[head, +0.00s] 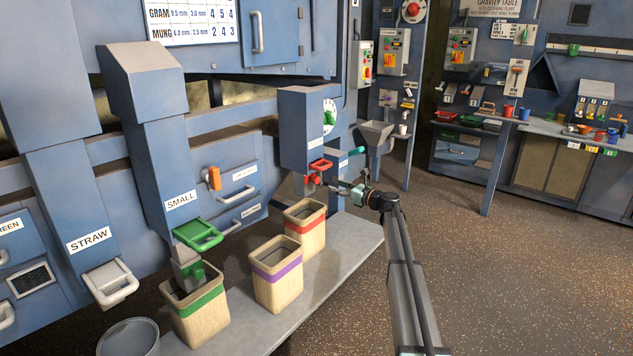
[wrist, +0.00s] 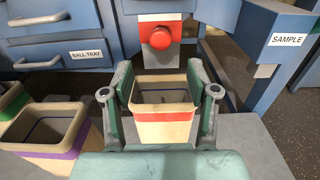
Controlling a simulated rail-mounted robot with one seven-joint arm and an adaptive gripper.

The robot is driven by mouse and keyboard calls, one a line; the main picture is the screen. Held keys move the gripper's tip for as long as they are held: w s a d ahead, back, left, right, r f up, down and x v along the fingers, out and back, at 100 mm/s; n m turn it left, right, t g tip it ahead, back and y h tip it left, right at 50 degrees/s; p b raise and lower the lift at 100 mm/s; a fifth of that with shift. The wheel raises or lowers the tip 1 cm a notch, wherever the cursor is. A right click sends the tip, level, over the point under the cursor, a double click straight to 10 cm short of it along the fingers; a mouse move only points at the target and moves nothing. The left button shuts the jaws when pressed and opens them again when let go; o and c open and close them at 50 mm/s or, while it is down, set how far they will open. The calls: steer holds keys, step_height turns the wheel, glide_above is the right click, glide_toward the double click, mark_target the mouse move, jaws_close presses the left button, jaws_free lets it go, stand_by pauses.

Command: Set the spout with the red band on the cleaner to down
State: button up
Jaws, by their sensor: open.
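The spout with the red band (head: 319,166) is at the bottom of a blue chute right of centre in the head view. In the wrist view its red band (wrist: 138,42) and a round red knob (wrist: 160,36) are at the top centre. The knob (head: 312,180) also shows in the head view. The spout's angle is hard to tell. My gripper (head: 336,187) is just right of the knob in the head view. In the wrist view my gripper (wrist: 160,70) is open and empty, its fingers apart below the knob and apart from it.
A red-banded bin (head: 307,234) stands under the spout, with a purple-banded bin (head: 277,284) and a green-banded bin (head: 203,318) to its left. A green-handled spout (head: 190,268) hangs into the green-banded bin. A SAMPLE-labelled blue part (wrist: 276,60) is close on the right.

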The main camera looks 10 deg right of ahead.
mark_target(318, 180)
steer(key=x, duration=1.1)
